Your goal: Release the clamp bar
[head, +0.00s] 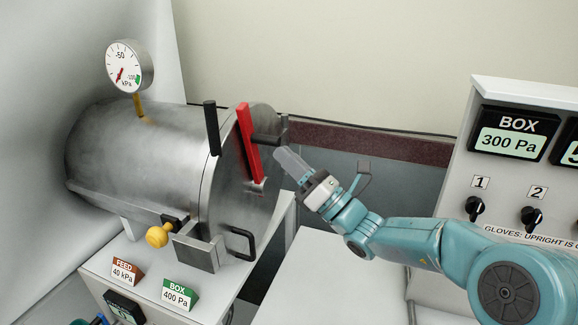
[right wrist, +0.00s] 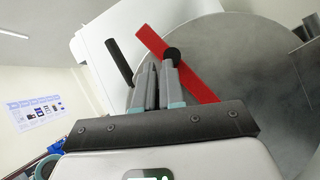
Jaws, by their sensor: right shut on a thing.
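The red clamp bar (head: 248,145) lies across the round end door of the steel cylinder (head: 140,150), tilted slightly from upright in the head view. It also shows as a slanting red strip in the right wrist view (right wrist: 196,82). A black handle (head: 265,139) sticks out from the bar, and its round end shows in the right wrist view (right wrist: 172,53). My right gripper (head: 281,153) is shut on this handle, its fingers (right wrist: 160,72) close together there. The fingers hide part of the handle and bar. My left gripper is not in view.
A black lever (head: 211,128) stands up beside the door's rim. A black door handle (head: 241,243) and a yellow knob (head: 157,236) sit lower. A pressure gauge (head: 129,66) tops the cylinder. A control panel (head: 515,150) reading BOX 300 Pa stands right.

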